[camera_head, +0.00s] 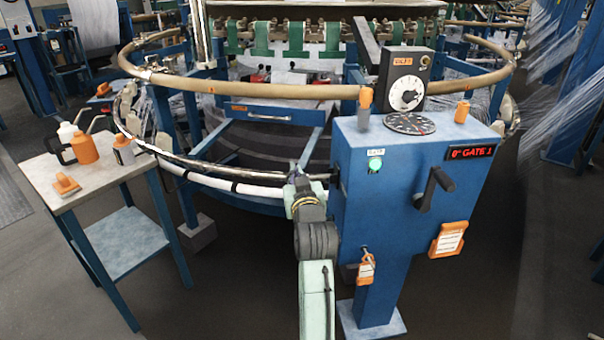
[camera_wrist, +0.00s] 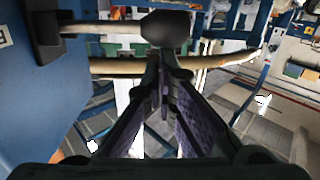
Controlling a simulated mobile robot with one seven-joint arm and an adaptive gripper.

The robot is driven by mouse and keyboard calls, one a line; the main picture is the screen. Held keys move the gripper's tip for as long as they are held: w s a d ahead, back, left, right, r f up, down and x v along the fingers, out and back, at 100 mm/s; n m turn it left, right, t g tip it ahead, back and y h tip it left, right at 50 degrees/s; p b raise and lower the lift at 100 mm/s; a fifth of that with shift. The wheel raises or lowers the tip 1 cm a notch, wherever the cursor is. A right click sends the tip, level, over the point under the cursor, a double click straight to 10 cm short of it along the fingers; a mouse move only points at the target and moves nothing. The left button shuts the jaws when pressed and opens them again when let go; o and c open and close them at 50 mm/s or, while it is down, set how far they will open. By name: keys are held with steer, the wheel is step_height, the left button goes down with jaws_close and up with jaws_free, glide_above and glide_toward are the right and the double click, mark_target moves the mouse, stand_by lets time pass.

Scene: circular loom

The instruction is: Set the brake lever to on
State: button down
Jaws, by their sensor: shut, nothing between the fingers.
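In the head view my gripper (camera_head: 300,172) is beside the left side of the blue control cabinet (camera_head: 400,220).
The cabinet carries a black crank (camera_head: 434,188), two orange-topped posts, dials, a green button (camera_head: 375,163) and a red display (camera_head: 470,153). The loom's wooden ring (camera_head: 300,90) and white lower ring (camera_head: 235,187) curve behind my gripper. A side table (camera_head: 110,180) with bottles stands left.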

steer(key=shift+a+f+n+b, duration=0.15)
steer(key=shift+f+n+b, duration=0.8)
steer(key=shift+f, duration=0.3)
steer(key=shift+a+f+n+b, duration=0.1)
steer(key=shift+f+n+b, duration=0.65)
steer(key=shift+f+n, duration=0.4)
steer(key=shift+f, duration=0.2)
steer(key=shift+r, duration=0.15)
